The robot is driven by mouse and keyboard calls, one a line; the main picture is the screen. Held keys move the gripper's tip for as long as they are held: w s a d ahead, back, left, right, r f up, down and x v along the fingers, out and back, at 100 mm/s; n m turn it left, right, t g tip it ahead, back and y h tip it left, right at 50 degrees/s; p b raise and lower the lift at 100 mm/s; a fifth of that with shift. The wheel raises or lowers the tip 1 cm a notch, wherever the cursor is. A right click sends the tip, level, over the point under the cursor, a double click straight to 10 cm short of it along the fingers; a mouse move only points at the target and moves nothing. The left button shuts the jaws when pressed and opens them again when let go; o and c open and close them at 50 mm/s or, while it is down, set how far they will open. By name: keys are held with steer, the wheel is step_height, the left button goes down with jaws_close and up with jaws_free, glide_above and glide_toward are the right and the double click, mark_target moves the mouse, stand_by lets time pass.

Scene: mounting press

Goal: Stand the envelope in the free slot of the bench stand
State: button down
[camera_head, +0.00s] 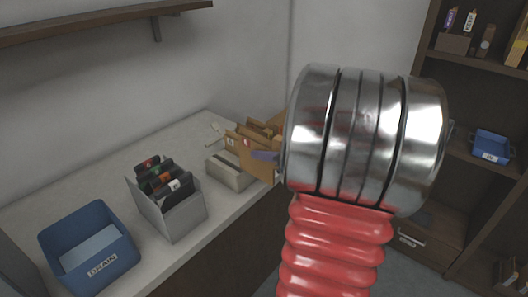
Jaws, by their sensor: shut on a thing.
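A brown envelope (256,163) with a small red and white mark is upright above the right part of the bench. The rest of my gripper is hidden behind my arm. A grey holder (183,217), which looks like the bench stand, stands on the bench left of the envelope. Several dark, thin items stand upright in it. I cannot make out its free slot clearly from here.
A blue bin marked DRAIN (62,242) stands left of the holder. A low beige block with a dark strip (226,174) sits between holder and envelope. A wall shelf (90,23) hangs above; a shelf unit (426,48) stands at right.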

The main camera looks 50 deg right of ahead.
steer(key=w, duration=1.4)
steer(key=shift+a, duration=0.2)
steer(key=shift+s+r, duration=0.1)
stand_by(0.5)
steer(key=shift+f, duration=0.3)
steer(key=shift+f, duration=0.35)
steer(key=shift+f, duration=0.35)
steer(key=shift+f, duration=0.7)
steer(key=shift+f, duration=0.35)
steer(key=shift+f, duration=0.25)
